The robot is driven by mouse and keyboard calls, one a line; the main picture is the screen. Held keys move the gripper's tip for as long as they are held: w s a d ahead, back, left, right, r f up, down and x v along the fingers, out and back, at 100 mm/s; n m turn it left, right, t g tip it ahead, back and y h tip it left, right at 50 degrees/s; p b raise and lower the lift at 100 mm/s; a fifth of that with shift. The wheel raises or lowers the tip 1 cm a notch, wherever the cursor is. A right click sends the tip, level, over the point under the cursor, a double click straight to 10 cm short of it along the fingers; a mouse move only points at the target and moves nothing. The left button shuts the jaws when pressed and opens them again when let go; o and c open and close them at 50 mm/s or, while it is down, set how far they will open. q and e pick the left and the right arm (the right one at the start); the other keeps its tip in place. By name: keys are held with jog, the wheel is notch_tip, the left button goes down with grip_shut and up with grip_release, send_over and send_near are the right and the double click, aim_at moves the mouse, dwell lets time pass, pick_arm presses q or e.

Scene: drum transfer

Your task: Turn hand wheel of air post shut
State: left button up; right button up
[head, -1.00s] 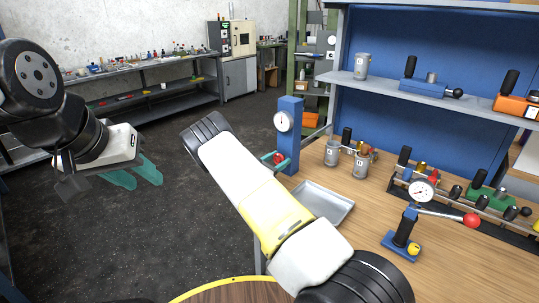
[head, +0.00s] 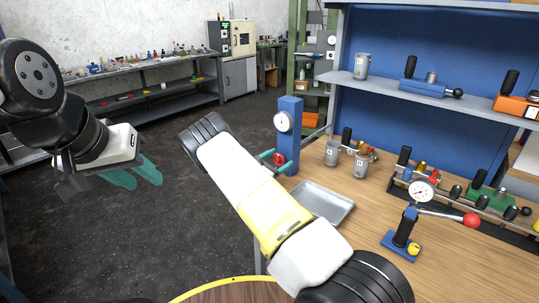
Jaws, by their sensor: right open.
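The air post is a blue upright post (head: 289,140) with a round white gauge (head: 283,122), beside the bench's left end. Its small red hand wheel (head: 280,159) sits low on the post's left side. The teal fingertips of my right gripper (head: 274,160) are at the wheel, one on each side of it. They are apart; whether they touch the wheel I cannot tell. My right forearm hides the rest of this gripper. My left gripper (head: 135,175) is open and empty over the dark floor at the left, far from the post.
The wooden bench holds a grey tray (head: 322,202), metal cups (head: 332,153), a gauge stand with a red-knobbed lever (head: 404,232) and a rack of valves. A shelf (head: 400,88) stands above. The floor at left is clear.

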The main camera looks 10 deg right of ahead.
jog(key=shift+a, duration=0.1)
jog(key=v, duration=0.7)
jog(key=shift+s+a, duration=0.2)
jog(key=shift+s, duration=0.05)
jog(key=s+d+r+m+g+y, duration=0.2)
jog(key=s+d+r+m+g, duration=0.3)
jog(key=s, duration=0.3)
jog(key=s+d+r+m+g+y, duration=0.3)
jog(key=s+d+r+m+g, duration=0.15)
jog(key=s+r+m, duration=0.25)
jog(key=s+a+r+m+t+y, duration=0.1)
jog(key=s+a+r+m+y, duration=0.2)
jog(key=s+r, duration=0.2)
jog(key=s+a+r+m+t+y, duration=0.2)
jog(key=s+a+r+m+y, duration=0.1)
jog(key=s, duration=0.8)
jog(key=s+a+r+m+t+y, duration=0.1)
jog(key=s+a+r+m+y, duration=0.3)
jog(key=s+r, duration=0.4)
jog(key=shift+s+a+t+y, duration=0.35)
jog(key=shift+a+y, duration=0.25)
jog(key=shift+y, duration=0.1)
